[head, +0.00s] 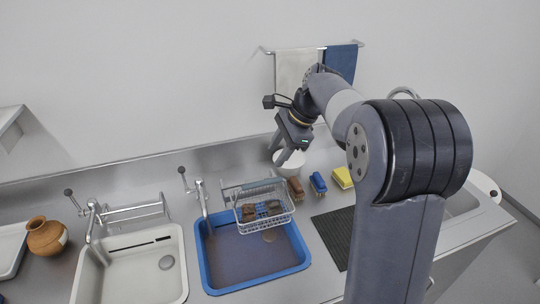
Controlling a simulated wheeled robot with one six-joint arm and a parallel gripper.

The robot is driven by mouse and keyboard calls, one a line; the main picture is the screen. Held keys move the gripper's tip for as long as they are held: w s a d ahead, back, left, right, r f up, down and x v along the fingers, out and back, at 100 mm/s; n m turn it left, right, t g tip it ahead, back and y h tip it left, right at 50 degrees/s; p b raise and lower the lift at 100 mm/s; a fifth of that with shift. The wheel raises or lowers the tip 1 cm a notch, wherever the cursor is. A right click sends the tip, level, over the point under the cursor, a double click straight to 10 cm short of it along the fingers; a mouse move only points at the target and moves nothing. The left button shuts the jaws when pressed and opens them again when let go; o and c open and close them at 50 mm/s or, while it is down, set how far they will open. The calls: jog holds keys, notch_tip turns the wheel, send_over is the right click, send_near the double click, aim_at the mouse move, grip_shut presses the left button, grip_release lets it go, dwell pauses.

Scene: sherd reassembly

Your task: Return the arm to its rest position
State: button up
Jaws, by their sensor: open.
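My arm rises at the right of the head view and bends over to the left. My gripper (286,158) points down near the back of the counter, its fingers apart. It is in front of or just above a white bowl (291,164); I cannot tell whether it touches it. I see nothing held between the fingers. Part of the bowl is hidden behind the gripper.
A wire basket (285,213) with brown and blue pieces stands at the blue basin (205,258). A brown brush (296,187), a blue brush (318,182) and a yellow sponge (343,178) lie right. A dark mat (334,232), white sink (178,262) and clay jar (46,236) also show.

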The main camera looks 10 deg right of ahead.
jog(key=shift+d+r, duration=0.1)
jog(key=shift+r, duration=0.05)
jog(key=shift+p+x, duration=0.35)
jog(key=shift+x, duration=2.85)
jog(key=shift+r, duration=0.1)
